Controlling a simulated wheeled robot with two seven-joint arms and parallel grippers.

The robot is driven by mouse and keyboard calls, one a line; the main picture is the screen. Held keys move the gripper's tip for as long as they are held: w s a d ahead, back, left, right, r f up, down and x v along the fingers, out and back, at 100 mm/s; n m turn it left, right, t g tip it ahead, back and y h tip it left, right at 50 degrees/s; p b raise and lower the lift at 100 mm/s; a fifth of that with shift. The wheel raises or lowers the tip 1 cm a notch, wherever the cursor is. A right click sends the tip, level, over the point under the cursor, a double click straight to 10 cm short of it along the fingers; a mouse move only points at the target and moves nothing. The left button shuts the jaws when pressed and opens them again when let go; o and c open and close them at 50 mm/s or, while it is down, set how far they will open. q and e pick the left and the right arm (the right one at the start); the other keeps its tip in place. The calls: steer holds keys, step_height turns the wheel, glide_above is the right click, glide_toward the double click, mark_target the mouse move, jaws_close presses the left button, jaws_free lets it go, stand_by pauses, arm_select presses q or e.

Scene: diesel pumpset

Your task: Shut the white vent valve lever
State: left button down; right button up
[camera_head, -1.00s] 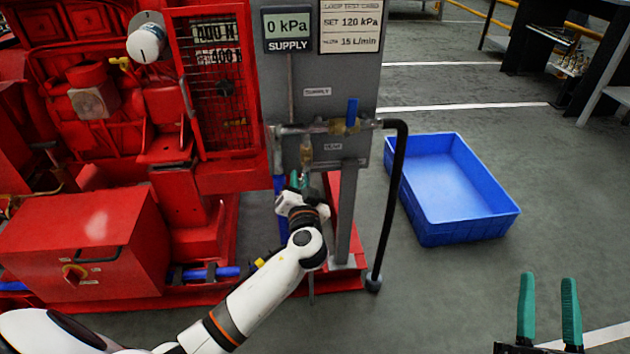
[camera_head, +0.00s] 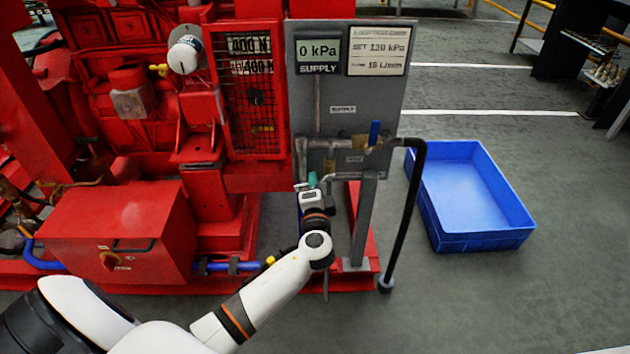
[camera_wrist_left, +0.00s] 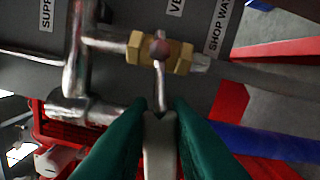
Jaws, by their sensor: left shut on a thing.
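The white vent valve lever (camera_wrist_left: 160,145) lies between the green fingers of my left gripper (camera_wrist_left: 160,115) in the left wrist view. The fingers are shut on its white handle. Its metal stem runs to the brass valve body (camera_wrist_left: 160,52) and stands roughly across that body and its pipe. In the head view my left gripper (camera_head: 312,181) is at the lower left of the grey panel (camera_head: 350,95), below the pipes. The lever is hard to make out there. My right gripper is not in view.
A blue supply lever (camera_head: 374,133) points up at the panel's right. A black hose (camera_head: 405,210) hangs beside the panel. The red pumpset (camera_head: 120,220) fills the left. A blue crate (camera_head: 470,195) stands on the floor at right, with open floor in front.

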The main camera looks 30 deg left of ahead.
arm_select(q)
steer(key=shift+r+m+p, duration=0.4)
steer(key=shift+m+p, duration=0.25)
steer(key=shift+m, duration=0.35)
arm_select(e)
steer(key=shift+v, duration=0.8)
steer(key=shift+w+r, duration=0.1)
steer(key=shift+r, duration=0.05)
arm_select(q)
steer(key=c, duration=1.3)
jaws_free()
steer(key=v, duration=1.2)
steer(key=shift+p, duration=0.4)
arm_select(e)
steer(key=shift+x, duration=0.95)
